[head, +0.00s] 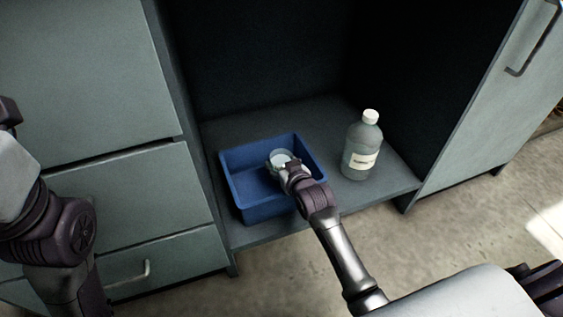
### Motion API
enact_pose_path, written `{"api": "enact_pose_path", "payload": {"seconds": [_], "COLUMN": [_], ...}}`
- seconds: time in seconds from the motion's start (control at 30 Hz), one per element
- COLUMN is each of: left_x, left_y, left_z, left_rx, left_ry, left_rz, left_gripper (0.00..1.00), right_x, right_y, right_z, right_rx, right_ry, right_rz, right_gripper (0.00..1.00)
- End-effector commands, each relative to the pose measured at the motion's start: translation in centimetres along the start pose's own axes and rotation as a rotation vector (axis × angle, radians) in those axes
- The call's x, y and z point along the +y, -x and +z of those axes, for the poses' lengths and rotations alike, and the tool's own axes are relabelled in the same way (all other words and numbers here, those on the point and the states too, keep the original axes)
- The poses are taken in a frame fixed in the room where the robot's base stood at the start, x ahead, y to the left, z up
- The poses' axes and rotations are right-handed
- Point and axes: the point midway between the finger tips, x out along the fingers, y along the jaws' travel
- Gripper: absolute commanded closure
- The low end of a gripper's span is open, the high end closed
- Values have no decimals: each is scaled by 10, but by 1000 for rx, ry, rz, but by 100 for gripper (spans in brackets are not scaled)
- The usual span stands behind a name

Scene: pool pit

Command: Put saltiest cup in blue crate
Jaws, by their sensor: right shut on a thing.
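The blue crate (238,192) stands on the low shelf of the open cabinet. My right gripper (287,164) is over the right part of the crate, shut on a small pale cup (279,156). The cup is within the crate's outline in the head view; I cannot tell whether it touches the crate floor. Part of the cup is hidden by the gripper. Nothing visible marks how salty the cup is. My left arm shows at the left edge, but its gripper fingers are not clearly in view.
A clear bottle (362,150) with a white cap and label stands on the shelf (336,196) to the right of the crate. Grey drawers (140,195) are on the left and an open cabinet door (487,100) on the right. The cabinet's dark inside is clear behind the crate.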

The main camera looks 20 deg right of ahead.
Motion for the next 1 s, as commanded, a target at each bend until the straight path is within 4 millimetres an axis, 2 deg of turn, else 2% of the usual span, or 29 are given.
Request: {"api": "enact_pose_path", "payload": {"seconds": [0.17,0.2,0.33,0.67,0.8,0.87,1.0], "left_x": [0,0,0,0,0,-2,-5], "left_y": [0,0,0,1,1,-4,7], "left_z": [0,0,0,0,0,3,13], "left_rx": [0,0,0,-1,-2,-13,-81], "left_ry": [0,0,1,1,1,1,9], "left_rz": [0,0,0,0,0,-5,-30], "left_gripper": [36,36,36,36,36,36,36], "right_x": [0,0,0,0,0,0,0], "right_y": [-1,-1,-1,-1,4,16,49], "right_z": [2,3,3,2,-10,-12,-14], "right_rx": [3,1,1,1,5,-2,-2], "right_ry": [0,0,0,0,0,1,0], "right_rz": [0,0,0,0,0,0,0], "right_gripper": [79,35,13,13,13,13,13]}}
